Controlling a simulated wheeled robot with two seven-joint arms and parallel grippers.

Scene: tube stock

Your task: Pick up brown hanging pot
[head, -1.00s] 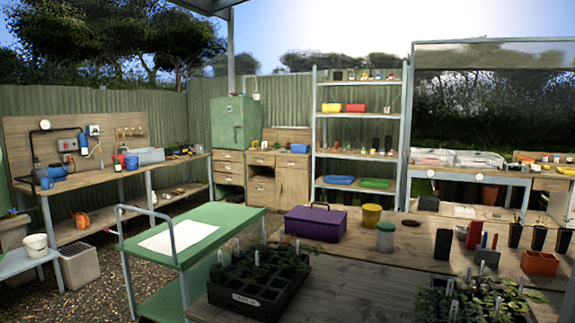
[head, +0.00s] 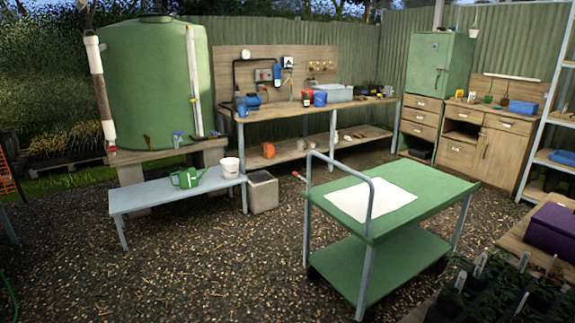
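I cannot make out a brown hanging pot for certain in the head view. A small pale pot (head: 474,27) hangs at the top right, in front of the corrugated fence; it looks whitish rather than brown. An orange-brown rounded object (head: 268,150) sits on the lower shelf of the wooden workbench, too small to identify surely. Neither of my grippers shows in the view.
A green cart (head: 440,193) with a white sheet stands ahead on gravel. A low grey bench (head: 135,201) holds a green watering can (head: 187,178) and a white bucket (head: 229,167). A green tank (head: 155,80) stands behind. Gravel at front left is open.

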